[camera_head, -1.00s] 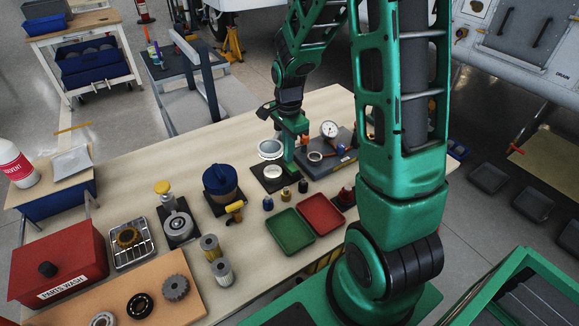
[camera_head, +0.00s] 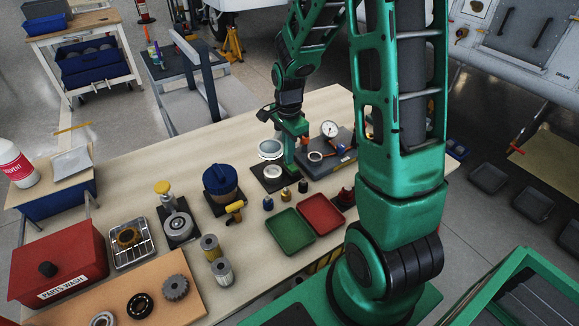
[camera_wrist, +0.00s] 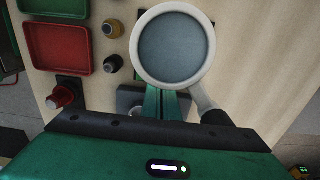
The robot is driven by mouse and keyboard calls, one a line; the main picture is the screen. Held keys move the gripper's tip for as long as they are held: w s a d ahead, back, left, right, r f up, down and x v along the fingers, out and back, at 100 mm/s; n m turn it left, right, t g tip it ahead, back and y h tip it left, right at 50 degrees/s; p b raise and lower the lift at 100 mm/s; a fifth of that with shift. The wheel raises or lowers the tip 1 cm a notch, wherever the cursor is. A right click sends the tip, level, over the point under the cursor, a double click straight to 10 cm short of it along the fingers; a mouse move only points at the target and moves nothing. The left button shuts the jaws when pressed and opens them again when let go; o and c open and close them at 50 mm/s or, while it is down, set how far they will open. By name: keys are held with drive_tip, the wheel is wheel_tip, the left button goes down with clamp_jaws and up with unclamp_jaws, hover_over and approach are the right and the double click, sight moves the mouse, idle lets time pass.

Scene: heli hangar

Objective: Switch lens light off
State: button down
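The lens light, a round magnifier with a white ring and a grey-blue glass, stands at the back of the bench in the head view (camera_head: 270,150). In the wrist view its ring (camera_wrist: 172,48) fills the upper middle, with a pale arm running down its right side. I cannot tell whether it is lit, and no switch is clearly visible. My gripper (camera_head: 289,168) points down just right of the lens. In the wrist view my gripper's green fingers (camera_wrist: 166,98) lie together beneath the ring's lower edge, with nothing seen between them. The ring hides their tips, so contact is unclear.
A gauge on a grey block (camera_head: 331,133) stands right of my gripper. Small bottles (camera_head: 285,193), a green tray (camera_head: 291,231) and a red tray (camera_head: 320,215) lie in front. A blue-lidded jar (camera_head: 220,181) is to the left. The back left bench top is clear.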

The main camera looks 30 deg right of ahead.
drive_tip(key=shift+f, duration=0.15)
wheel_tip(320, 180, up, 7)
idle(1.1)
drive_tip(key=shift+s, duration=0.1)
idle(0.3)
drive_tip(key=s+d+r+n, duration=0.1)
drive_tip(key=s+r+n, duration=0.2)
drive_tip(key=s, duration=0.5)
drive_tip(key=s+d+r+n, duration=0.1)
drive_tip(key=s+n, duration=0.3)
drive_tip(key=s, duration=0.5)
drive_tip(key=s+d+r+n, duration=0.1)
drive_tip(key=s+r+n, duration=0.3)
drive_tip(key=s, duration=0.5)
drive_tip(key=shift+d+r+n, duration=0.3)
drive_tip(key=shift+r, duration=0.05)
drive_tip(key=shift+s, duration=0.1)
